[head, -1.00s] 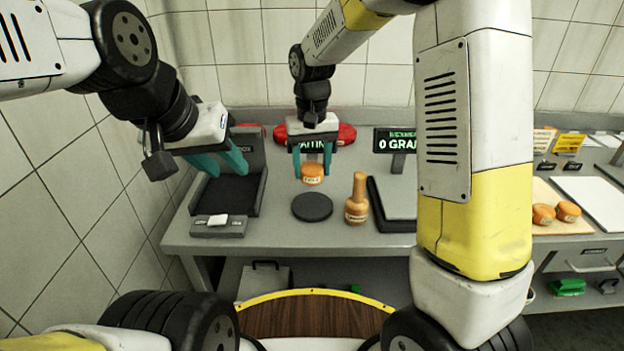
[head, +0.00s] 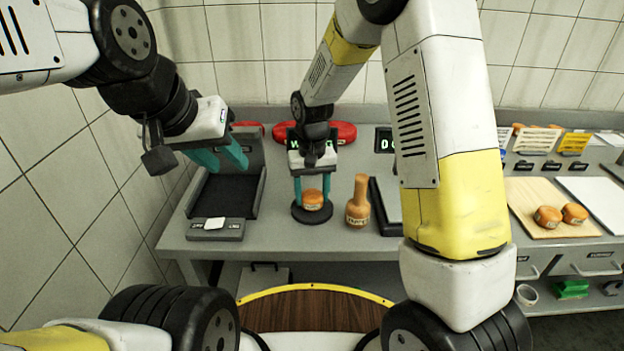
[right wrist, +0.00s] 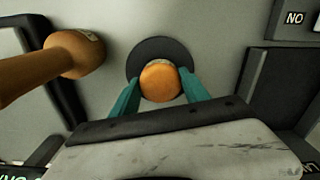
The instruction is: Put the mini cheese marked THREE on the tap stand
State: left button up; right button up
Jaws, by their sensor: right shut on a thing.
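A small orange mini cheese (head: 312,199) is between the teal fingers of my right gripper (head: 312,190). The writing on its side is too small to read for sure. The round black tap stand (head: 299,217) is directly under the cheese. In the right wrist view, the cheese (right wrist: 160,80) is held by both fingertips, over the black disc (right wrist: 150,48). I cannot tell whether the cheese touches the disc. My left gripper (head: 222,160) hangs open and empty over the black tray at the left.
A brown wooden mallet-like tool (head: 358,203) stands just right of the stand. Two orange cheeses (head: 548,217) lie on a wooden board (head: 520,197) at the right. A black open box (head: 227,198) and a small two-key panel (head: 215,229) are at the left.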

aim_at(312, 194)
jog(key=o, duration=1.4)
jog(key=shift+f, duration=0.1)
notch_tip(312, 194, up, 12)
jog(key=s+d+r+t+y, duration=0.2)
jog(key=s+d+r, duration=0.5)
jog(key=d+r, duration=0.15)
jog(key=s+d+r+t, duration=0.1)
jog(key=s+d, duration=0.1)
jog(key=s, duration=0.2)
jog(key=s+d+r+m+t, duration=0.1)
jog(key=s, duration=0.3)
jog(key=s+d+r+t, duration=0.1)
jog(key=s+d+t, duration=0.1)
jog(key=s, duration=0.2)
jog(key=shift+s+d+m, duration=0.3)
jog(key=shift+s+d, duration=0.05)
